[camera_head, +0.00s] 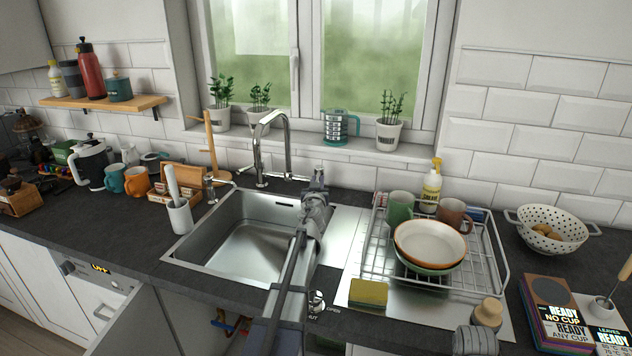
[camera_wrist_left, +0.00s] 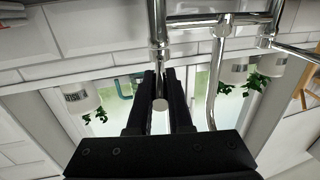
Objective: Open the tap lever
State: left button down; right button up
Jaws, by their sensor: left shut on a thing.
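The chrome tap (camera_head: 257,150) stands behind the steel sink (camera_head: 248,245), with its tall curved spout over the basin. In the head view my left gripper (camera_head: 318,180) reaches over the sink's right side to the right end of the tap, and it hides most of the lever there. In the left wrist view the chrome tap lever (camera_wrist_left: 160,104) runs between the two black fingers of my left gripper (camera_wrist_left: 161,80), its round end towards the camera. The fingers are shut on it. My right gripper does not show.
A dish rack (camera_head: 490,262) with bowls and mugs stands right of the sink. A yellow sponge (camera_head: 369,293) lies before it. A white utensil pot (camera_head: 180,217) stands left of the sink. Potted plants (camera_head: 389,134) line the windowsill behind the tap. The sink basin is empty.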

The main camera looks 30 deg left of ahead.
pick_arm(q)
jog(key=shift+w+d+r+n+g+y, duration=0.1)
jog(key=shift+w+d+n+g+y, duration=0.25)
jog(key=shift+n+g+y, duration=0.35)
jog(key=shift+w+d+f+n+g+y, duration=0.1)
jog(key=shift+w+d+n+g+y, duration=0.3)
jog(key=shift+y, duration=0.5)
jog(key=shift+w+d+r+n+g+y, duration=0.1)
jog(key=shift+w+d+n+g+y, duration=0.1)
jog(key=shift+d+n+g+y, duration=0.4)
jog(key=shift+a, duration=0.2)
jog(key=c, duration=0.8)
grip_release()
jog(key=shift+c, duration=0.2)
jog(key=shift+r, duration=0.1)
notch_tip(320, 180, up, 10)
jog(key=p, duration=1)
